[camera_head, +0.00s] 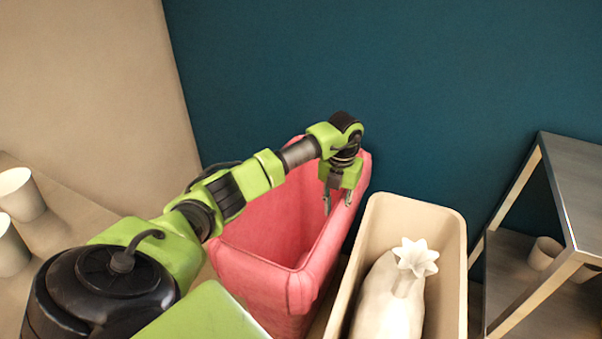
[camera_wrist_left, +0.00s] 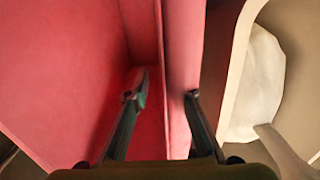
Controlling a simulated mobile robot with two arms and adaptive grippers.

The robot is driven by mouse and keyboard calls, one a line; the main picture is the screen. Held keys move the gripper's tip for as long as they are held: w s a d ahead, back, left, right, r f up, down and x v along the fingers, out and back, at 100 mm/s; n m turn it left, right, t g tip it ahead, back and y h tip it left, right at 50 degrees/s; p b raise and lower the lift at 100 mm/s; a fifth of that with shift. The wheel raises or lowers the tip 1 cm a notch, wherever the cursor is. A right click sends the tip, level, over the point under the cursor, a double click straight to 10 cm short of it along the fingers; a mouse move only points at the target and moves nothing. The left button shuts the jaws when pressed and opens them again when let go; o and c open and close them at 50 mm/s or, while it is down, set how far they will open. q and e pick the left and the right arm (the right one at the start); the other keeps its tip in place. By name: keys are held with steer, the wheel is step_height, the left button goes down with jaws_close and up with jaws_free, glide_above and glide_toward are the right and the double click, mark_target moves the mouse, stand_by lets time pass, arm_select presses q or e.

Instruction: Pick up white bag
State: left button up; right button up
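The white bag (camera_head: 389,297), with a gathered, flared top, lies in the beige bin at the lower right of the head view. Part of it also shows at the right of the left wrist view (camera_wrist_left: 258,85). My left gripper (camera_head: 340,204) is above the right rim of the pink bin, to the left of the bag and apart from it. In the left wrist view its two fingers (camera_wrist_left: 165,98) are spread, with the pink rim between them. Nothing is held. I cannot tell whether the fingers touch the rim. My right gripper is not in view.
The beige bin (camera_head: 452,222) stands close to the right of the pink bin (camera_head: 335,235), which looks empty where visible. A metal-framed shelf (camera_head: 578,185) stands at the right. White cups (camera_head: 20,194) stand on a surface at the left. A dark teal wall is behind.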

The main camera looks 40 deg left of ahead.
arm_select(q)
steer(key=b, duration=0.1)
glide_above(333, 233)
step_height(333, 233, down, 5)
steer(key=shift+w, duration=0.1)
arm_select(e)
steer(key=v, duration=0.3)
arm_select(q)
jaws_close()
